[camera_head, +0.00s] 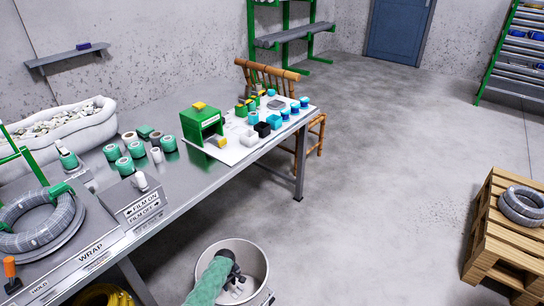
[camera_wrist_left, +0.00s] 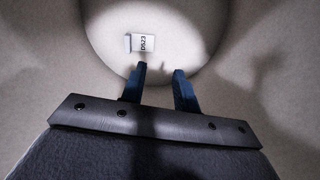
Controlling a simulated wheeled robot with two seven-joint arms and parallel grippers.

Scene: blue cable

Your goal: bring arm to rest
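My left arm, in a green sleeve (camera_head: 210,281), reaches down into a round pale bin (camera_head: 262,262) at the bottom of the head view. My left gripper (camera_head: 237,284) is inside the bin. In the left wrist view its two dark blue fingers (camera_wrist_left: 160,69) stand apart with nothing between them. A small white tag (camera_wrist_left: 143,44) with dark print lies on the bin's floor beyond the fingertips, apart from them. My right gripper is in neither view.
The bin's rim surrounds my left gripper closely. A metal workbench (camera_head: 180,190) stands behind the bin, with a grey cable coil (camera_head: 40,222) on a wrap station and several green-and-white rolls. A wooden pallet stack (camera_head: 505,240) stands at the right. The middle floor is clear.

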